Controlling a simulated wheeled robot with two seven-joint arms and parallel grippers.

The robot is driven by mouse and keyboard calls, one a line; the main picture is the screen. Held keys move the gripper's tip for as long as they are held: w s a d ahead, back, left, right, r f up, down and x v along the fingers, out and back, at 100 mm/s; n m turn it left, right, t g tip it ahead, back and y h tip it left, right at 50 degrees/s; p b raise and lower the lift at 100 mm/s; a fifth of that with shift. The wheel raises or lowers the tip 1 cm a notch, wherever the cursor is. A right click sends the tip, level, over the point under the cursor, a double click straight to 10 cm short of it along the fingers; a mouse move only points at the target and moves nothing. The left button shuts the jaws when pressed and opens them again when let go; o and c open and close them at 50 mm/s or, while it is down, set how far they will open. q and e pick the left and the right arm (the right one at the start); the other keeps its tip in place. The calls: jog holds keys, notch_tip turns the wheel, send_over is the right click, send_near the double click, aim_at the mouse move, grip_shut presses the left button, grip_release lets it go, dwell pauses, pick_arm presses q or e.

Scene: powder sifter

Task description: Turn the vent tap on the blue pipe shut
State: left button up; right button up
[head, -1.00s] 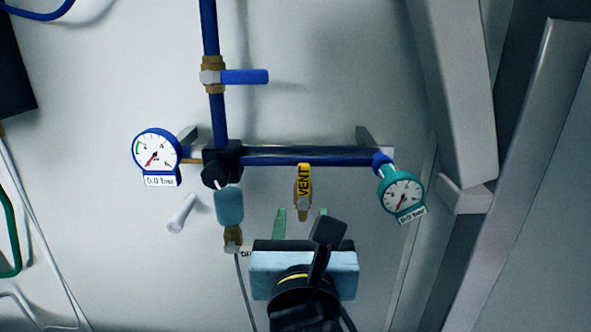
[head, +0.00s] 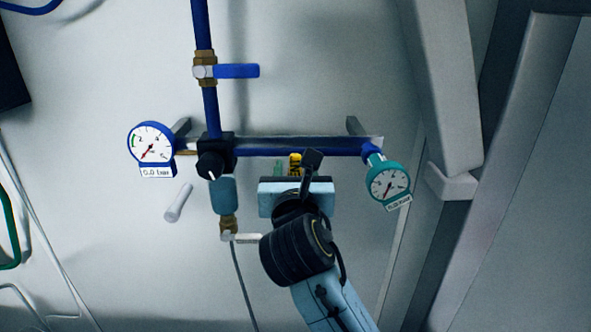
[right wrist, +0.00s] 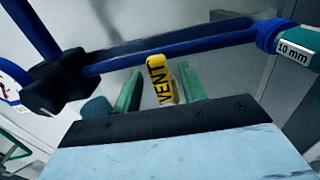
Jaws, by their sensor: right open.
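The vent tap's yellow handle (head: 296,160), lettered VENT in black, hangs down from the horizontal blue pipe (head: 265,151) in the head view; my right gripper hides its lower part. In the right wrist view the yellow handle (right wrist: 160,82) points down from the blue pipe (right wrist: 170,48). My right gripper (head: 294,170) is open, with its green fingers (right wrist: 160,86) on either side of the handle. A gap shows at the left finger; contact at the right finger is unclear. My left gripper is not in view.
A blue-rimmed gauge (head: 151,145) is at the pipe's left and a teal gauge (head: 388,182) at its right. A black regulator knob (head: 211,163) and a blue-handled valve (head: 235,71) are on the left. A grey post (head: 445,90) stands right.

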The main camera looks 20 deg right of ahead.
jog(key=shift+c, duration=0.9)
grip_shut()
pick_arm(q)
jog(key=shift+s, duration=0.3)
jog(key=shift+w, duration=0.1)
pick_arm(e)
jog(key=shift+d, duration=0.1)
jog(key=shift+s+d+f+m, duration=0.15)
jog(key=shift+d+m, duration=0.4)
jog(key=shift+m, duration=0.65)
jog(key=shift+s+d+f+m, duration=0.2)
jog(key=shift+d+m, duration=0.3)
jog(key=shift+m, duration=0.65)
jog(key=shift+s+d+f+m, duration=0.1)
jog(key=shift+d+f+m, duration=0.3)
jog(key=shift+m, duration=0.75)
jog(key=shift+d+r, duration=0.15)
